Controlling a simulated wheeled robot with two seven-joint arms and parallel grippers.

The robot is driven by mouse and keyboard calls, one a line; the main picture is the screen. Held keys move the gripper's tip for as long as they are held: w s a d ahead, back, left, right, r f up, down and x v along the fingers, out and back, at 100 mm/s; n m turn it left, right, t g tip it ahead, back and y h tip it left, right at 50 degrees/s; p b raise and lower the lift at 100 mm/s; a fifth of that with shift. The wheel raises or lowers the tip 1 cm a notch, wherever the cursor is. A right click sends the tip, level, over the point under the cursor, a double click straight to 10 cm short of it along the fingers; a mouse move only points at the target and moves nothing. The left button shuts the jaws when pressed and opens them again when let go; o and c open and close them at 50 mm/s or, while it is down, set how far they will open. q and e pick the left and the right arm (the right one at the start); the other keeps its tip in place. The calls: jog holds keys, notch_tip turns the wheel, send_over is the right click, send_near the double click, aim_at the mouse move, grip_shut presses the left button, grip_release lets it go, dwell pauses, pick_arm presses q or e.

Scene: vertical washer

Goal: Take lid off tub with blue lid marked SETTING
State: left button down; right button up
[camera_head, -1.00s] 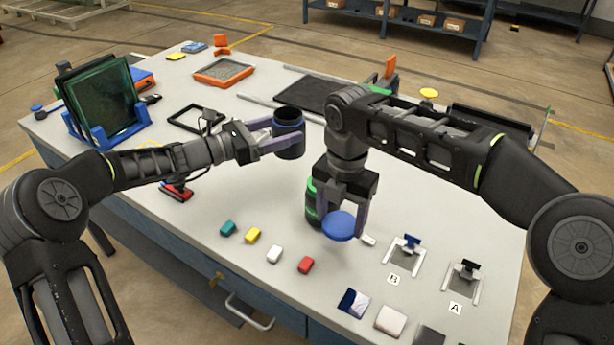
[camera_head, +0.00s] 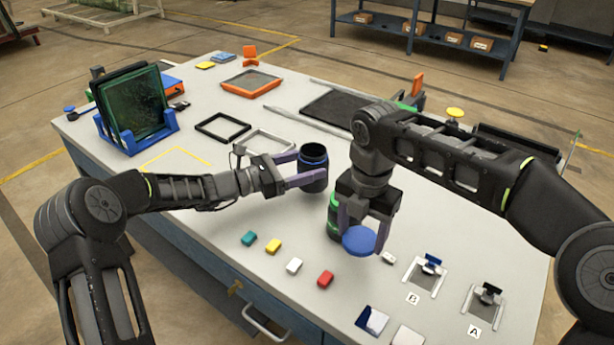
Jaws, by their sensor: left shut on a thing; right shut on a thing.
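The black tub (camera_head: 314,174) with a blue ring near its top stands upright, and its open mouth shows. No marking on it is readable. My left gripper (camera_head: 306,171) is shut on the tub from its left side. The round blue lid (camera_head: 359,240) is off the tub, to its lower right in the picture. My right gripper (camera_head: 363,232) points down and is shut on the lid, holding it in front of a dark tub with a green band (camera_head: 334,217).
Small teal (camera_head: 249,238), yellow (camera_head: 273,246), white (camera_head: 294,266) and red (camera_head: 325,279) blocks lie at the front. Fixtures marked B (camera_head: 425,275) and A (camera_head: 484,300) are at the right. A blue rack with a dark glass pane (camera_head: 135,110) stands at the back left.

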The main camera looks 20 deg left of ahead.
pick_arm(q)
notch_tip(320, 180, down, 4)
jog(key=shift+r, duration=0.2)
pick_arm(e)
jog(key=shift+r, duration=0.1)
pick_arm(q)
jog(key=shift+f, duration=0.15)
jog(key=shift+c, duration=0.9)
grip_release()
jog(key=shift+r, duration=0.2)
pick_arm(e)
jog(key=shift+r, duration=0.1)
pick_arm(q)
jog(key=shift+s+a+f, duration=0.15)
jog(key=shift+s+a, duration=0.05)
jog(key=shift+a, duration=0.05)
jog(key=b+v, duration=0.1)
jog(key=v, duration=1)
jog(key=shift+s+a, duration=0.1)
jog(key=shift+s, duration=0.1)
pick_arm(e)
jog(key=shift+f, duration=0.75)
